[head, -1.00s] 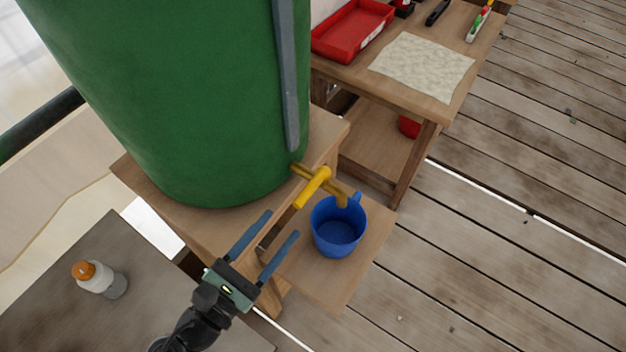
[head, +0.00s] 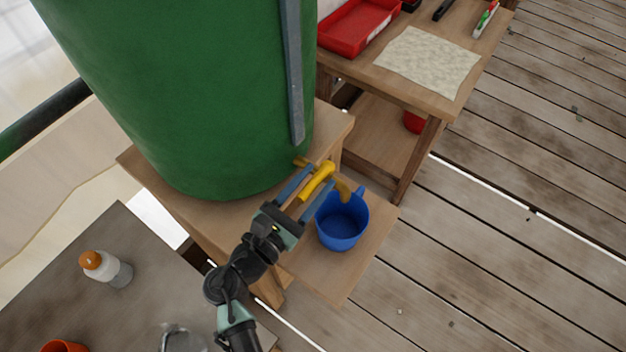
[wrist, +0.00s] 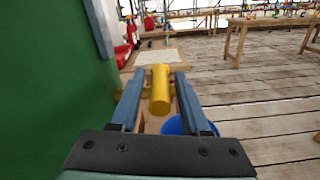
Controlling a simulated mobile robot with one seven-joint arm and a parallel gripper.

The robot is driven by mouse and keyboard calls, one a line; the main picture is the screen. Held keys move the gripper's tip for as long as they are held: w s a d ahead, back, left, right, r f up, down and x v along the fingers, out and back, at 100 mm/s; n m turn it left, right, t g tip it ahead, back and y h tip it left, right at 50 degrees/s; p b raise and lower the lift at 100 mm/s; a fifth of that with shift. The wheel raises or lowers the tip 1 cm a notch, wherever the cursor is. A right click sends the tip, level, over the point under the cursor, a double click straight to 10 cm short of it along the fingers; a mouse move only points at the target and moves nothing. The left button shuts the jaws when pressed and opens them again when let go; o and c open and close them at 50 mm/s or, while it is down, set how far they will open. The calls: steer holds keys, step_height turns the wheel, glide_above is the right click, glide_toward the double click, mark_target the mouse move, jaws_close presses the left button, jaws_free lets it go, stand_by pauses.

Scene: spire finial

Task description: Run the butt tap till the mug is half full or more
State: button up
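The green butt (head: 190,95) stands on a wooden stand, with a yellow tap low on its right side. The tap's yellow lever (head: 317,182) sticks out toward my gripper, and its spout (head: 343,190) is above the mug. The blue mug (head: 343,226) stands upright on a lower wooden shelf under the spout; no water shows in it or falling. My gripper (head: 308,184) is open, its blue fingers on either side of the lever. In the wrist view the lever (wrist: 160,90) is between the fingers, with gaps, and the mug (wrist: 188,126) shows partly behind the right finger.
A wooden table (head: 400,85) at the back holds a red tray (head: 355,28) and a pale cloth (head: 428,62). A grey table (head: 60,300) at lower left carries a bottle with an orange cap (head: 105,268). Open plank floor lies to the right.

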jaws_close()
stand_by(1.2)
